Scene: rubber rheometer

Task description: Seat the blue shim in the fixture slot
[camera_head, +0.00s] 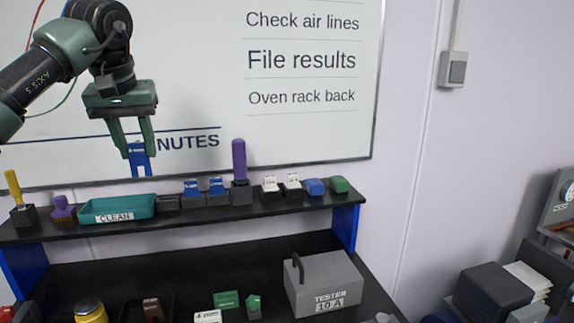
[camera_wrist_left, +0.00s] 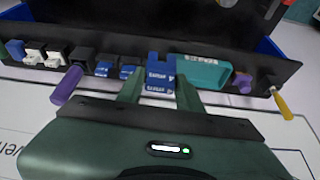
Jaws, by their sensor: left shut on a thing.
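My left gripper (camera_head: 139,152) is shut on a blue shim (camera_head: 139,164) and holds it upright above the shelf, over the teal tray's right part in the head view. In the left wrist view the blue shim (camera_wrist_left: 160,68) stands between the fingers of my left gripper (camera_wrist_left: 160,86). A dark block (camera_head: 168,202) with nothing seen standing in it sits right of the tray; I cannot tell for sure that it is the fixture with the slot. Two more blue pieces (camera_head: 192,187) (camera_head: 217,186) stand in dark blocks beside it. My right gripper is not in view.
The teal tray (camera_head: 117,209) marked CLEAN is on the shelf. A tall purple handle (camera_head: 239,160) rises right of the blue pieces, then white, blue and green pieces. A yellow-handled tool (camera_head: 13,188) stands far left. The grey tester (camera_head: 322,284) sits on the bench below.

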